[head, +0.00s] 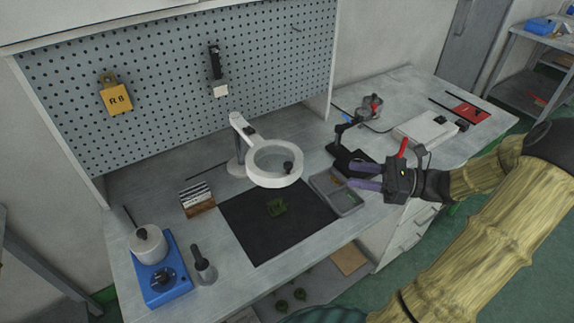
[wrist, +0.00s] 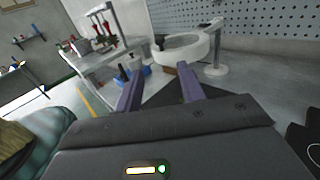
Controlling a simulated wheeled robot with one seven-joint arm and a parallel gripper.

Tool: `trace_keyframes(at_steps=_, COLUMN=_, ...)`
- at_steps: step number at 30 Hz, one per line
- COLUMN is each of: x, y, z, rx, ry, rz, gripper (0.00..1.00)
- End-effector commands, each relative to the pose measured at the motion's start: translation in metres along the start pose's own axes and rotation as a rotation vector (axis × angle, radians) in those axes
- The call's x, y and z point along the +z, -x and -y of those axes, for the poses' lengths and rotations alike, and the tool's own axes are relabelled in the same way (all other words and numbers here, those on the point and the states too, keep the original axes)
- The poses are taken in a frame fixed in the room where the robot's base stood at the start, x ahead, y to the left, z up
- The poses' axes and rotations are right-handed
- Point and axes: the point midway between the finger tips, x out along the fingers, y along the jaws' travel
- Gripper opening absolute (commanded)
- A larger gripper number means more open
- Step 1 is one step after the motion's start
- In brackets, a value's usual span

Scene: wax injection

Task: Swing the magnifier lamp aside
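The white magnifier lamp (head: 275,163) stands on the bench, its round ring head held out over the black mat by a short arm on a post (head: 237,157). A dark knob shows on the ring's right side. The lamp (wrist: 183,47) also shows in the wrist view, beyond and above my fingertips. My gripper (head: 352,176) is to the right of the ring, over the small grey tray, apart from the lamp. Its two purple fingers (wrist: 160,85) are spread with nothing between them.
A grey parts tray (head: 347,203) is below my gripper. A blue wax pot unit (head: 163,280) stands at the left. A pegboard (head: 170,80) closes the back. A black stand (head: 350,158) is behind my fingers.

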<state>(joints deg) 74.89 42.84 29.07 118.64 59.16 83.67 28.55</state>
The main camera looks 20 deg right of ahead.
Motion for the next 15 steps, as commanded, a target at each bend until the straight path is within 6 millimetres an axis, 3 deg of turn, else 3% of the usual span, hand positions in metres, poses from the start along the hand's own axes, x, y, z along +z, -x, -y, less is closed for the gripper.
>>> trace_keyframes(at_steps=7, x=0.000, y=-0.017, z=0.000, rx=0.004, ry=0.000, rz=0.000, gripper=0.39)
trace_keyframes(at_steps=15, x=0.000, y=-0.063, z=-0.002, rx=0.009, ry=-0.001, rz=-0.002, gripper=0.39)
